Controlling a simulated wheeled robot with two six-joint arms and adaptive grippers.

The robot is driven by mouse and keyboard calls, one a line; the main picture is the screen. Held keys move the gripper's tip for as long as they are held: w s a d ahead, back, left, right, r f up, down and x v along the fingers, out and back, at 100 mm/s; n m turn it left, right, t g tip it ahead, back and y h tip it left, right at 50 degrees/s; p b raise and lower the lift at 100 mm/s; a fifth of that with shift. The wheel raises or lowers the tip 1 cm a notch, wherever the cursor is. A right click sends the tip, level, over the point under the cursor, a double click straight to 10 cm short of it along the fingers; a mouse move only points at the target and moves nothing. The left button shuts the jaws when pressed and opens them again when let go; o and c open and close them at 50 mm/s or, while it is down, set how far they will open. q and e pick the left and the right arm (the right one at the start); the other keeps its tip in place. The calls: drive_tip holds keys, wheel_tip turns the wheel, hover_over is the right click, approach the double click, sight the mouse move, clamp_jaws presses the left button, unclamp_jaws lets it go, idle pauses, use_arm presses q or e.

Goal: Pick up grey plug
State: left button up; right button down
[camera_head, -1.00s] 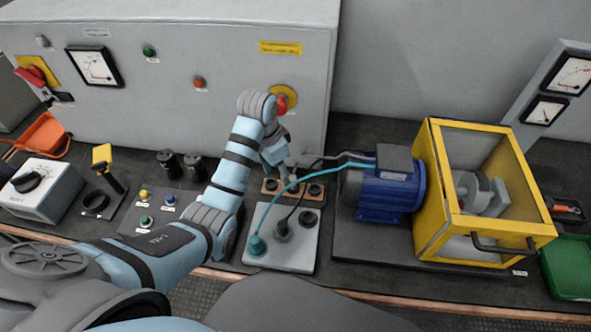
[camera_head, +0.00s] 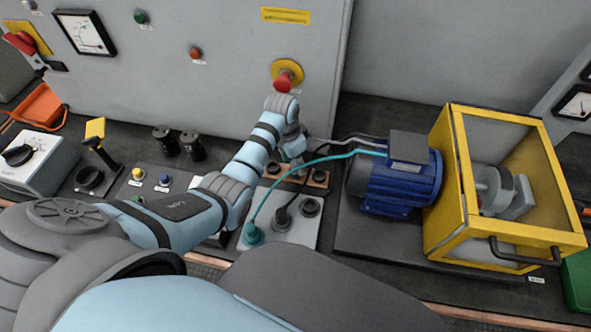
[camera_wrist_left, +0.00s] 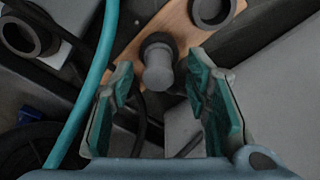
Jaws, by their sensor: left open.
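The grey plug (camera_wrist_left: 158,62) stands in the middle position of a wooden strip (camera_wrist_left: 190,38) in the left wrist view. My left gripper (camera_wrist_left: 162,92) is open, with its teal-padded fingers on either side of the view below the plug. The plug's round end points toward the wrist camera, near the gap between the fingertips. I cannot tell whether the fingers touch it. In the head view my left gripper (camera_head: 292,148) is above the wooden strip (camera_head: 297,181) and largely hides the plug. My right gripper is not in view.
A teal cable (camera_wrist_left: 98,62) runs close to the left finger. A teal plug (camera_head: 253,234) and a dark plug (camera_head: 283,217) sit in a light socket plate (camera_head: 285,236). A blue motor (camera_head: 395,178) stands to the right. A red emergency button (camera_head: 284,82) is behind.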

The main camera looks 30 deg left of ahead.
use_arm(q)
drive_tip(key=shift+f, duration=0.45)
drive_tip(key=shift+d+r, duration=0.1)
drive_tip(key=shift+r, duration=0.1)
clamp_jaws()
